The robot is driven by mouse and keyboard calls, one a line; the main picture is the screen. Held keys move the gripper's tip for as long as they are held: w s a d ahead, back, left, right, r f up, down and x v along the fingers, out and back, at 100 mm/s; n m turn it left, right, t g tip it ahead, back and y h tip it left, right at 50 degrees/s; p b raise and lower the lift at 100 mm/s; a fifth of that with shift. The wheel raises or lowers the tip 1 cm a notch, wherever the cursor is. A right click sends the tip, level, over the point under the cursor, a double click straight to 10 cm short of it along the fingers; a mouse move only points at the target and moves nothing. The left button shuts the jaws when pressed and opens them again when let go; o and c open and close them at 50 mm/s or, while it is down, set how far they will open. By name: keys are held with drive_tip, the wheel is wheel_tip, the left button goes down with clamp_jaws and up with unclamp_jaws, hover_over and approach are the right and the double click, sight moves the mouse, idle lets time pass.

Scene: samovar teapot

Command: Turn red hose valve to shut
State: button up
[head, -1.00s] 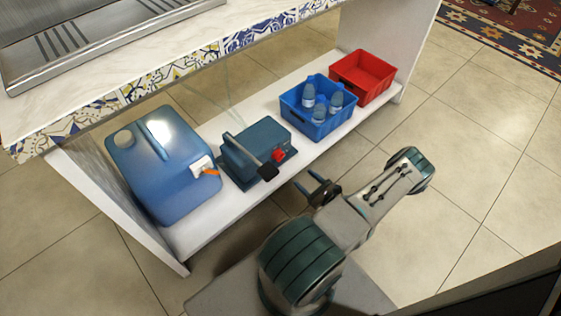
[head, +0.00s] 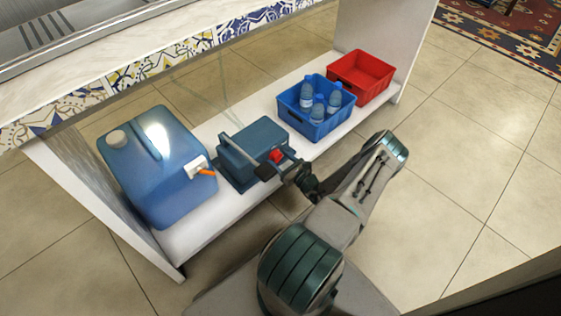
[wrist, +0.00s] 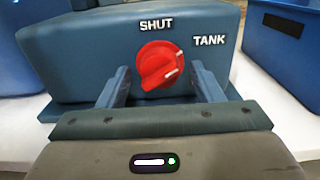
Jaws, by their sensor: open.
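The red hose valve (wrist: 158,64) is a round knob on the front of a dark blue box (wrist: 75,50) in the wrist view. White labels SHUT and TANK are above and to the right of it. The knob's white mark points to the right, toward the TANK side. My gripper (wrist: 160,85) is open, with one finger on each side of the knob; I cannot tell if they touch it. In the head view the valve (head: 276,156) is partly hidden by my gripper (head: 281,167). The box (head: 252,145) stands on the low white shelf.
A blue jug (head: 160,170) with an orange spout stands left of the box. A blue crate of bottles (head: 292,100) and a red crate (head: 362,75) stand to the right. The white shelf (head: 200,238) lies under a tiled counter (head: 185,52).

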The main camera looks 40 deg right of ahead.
drive_tip(key=c, duration=1)
drive_tip(key=shift+o, duration=0.2)
drive_tip(key=n+p, duration=0.3)
drive_tip(key=n, duration=0.2)
drive_tip(key=shift+d+r+n+p, duration=0.1)
drive_tip(key=shift+n+p, duration=0.2)
drive_tip(key=shift+n, duration=0.1)
drive_tip(key=n+p, duration=0.2)
drive_tip(key=n, duration=0.4)
drive_tip(key=shift+d+p, duration=0.1)
drive_tip(key=shift+p, duration=0.3)
drive_tip(key=o, duration=1)
drive_tip(key=shift+c, duration=0.2)
